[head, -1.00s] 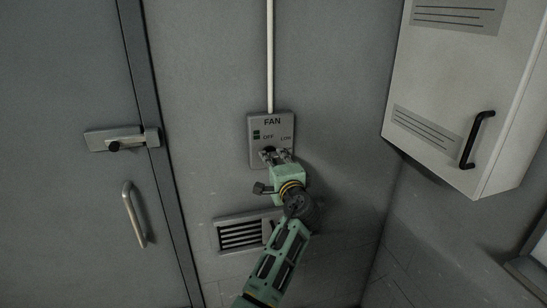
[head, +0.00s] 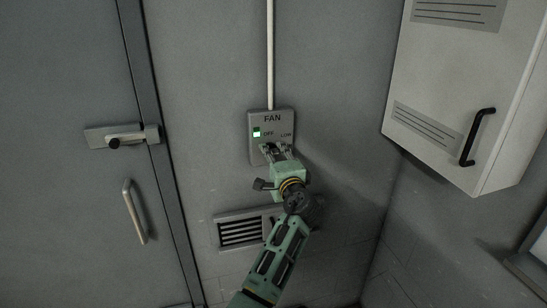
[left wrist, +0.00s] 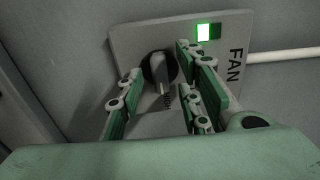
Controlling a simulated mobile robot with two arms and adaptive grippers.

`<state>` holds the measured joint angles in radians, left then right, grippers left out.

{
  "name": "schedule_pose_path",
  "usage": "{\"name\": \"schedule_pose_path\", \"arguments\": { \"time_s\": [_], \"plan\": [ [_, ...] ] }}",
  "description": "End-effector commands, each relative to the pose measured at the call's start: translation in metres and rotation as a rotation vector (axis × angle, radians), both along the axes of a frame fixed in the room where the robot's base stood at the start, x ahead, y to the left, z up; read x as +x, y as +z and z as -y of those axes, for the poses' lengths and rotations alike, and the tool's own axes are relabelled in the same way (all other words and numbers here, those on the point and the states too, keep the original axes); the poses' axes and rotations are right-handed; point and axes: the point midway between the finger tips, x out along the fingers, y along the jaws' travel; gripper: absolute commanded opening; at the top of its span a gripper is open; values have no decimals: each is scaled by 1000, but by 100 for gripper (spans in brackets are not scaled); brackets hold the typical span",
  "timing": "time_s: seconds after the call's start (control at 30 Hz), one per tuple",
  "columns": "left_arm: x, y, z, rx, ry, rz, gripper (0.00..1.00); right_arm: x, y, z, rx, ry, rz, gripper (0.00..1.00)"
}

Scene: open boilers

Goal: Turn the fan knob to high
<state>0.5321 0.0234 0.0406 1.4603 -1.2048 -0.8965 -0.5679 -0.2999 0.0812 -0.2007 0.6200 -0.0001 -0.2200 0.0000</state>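The fan panel (head: 286,119) is a grey wall box marked FAN, OFF and LOW, with a lit green light (head: 256,132). The light also shows in the left wrist view (left wrist: 203,32). The dark round fan knob (left wrist: 160,67) with a paler grip bar sits on the panel; in the head view my gripper hides most of it. My left gripper (head: 277,148) is at the lower part of the panel. In the left wrist view its fingers (left wrist: 157,62) are apart, one on each side of the knob, with gaps visible. A small label below the knob is partly hidden. My right gripper is not in view.
A pale conduit (head: 270,55) runs up from the panel. A vent grille (head: 240,234) is below it. A door with a latch (head: 122,138) and handle (head: 134,212) is at left. A white wall cabinet (head: 440,85) juts out at upper right.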

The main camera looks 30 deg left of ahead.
Motion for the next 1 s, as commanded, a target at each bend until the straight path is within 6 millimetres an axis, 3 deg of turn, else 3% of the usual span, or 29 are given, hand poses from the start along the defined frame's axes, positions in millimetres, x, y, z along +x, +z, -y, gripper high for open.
{"name": "schedule_pose_path", "arguments": {
  "time_s": [0.27, 0.7, 1.0],
  "plan": [
    [-8, -1, 11, -1, -1, 0, 33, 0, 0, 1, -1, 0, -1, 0],
    [-65, -1, 77, -2, -1, -1, 33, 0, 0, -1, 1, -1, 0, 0],
    [-78, -1, 91, -1, 1, -1, 33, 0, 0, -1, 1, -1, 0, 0]
  ]
}}
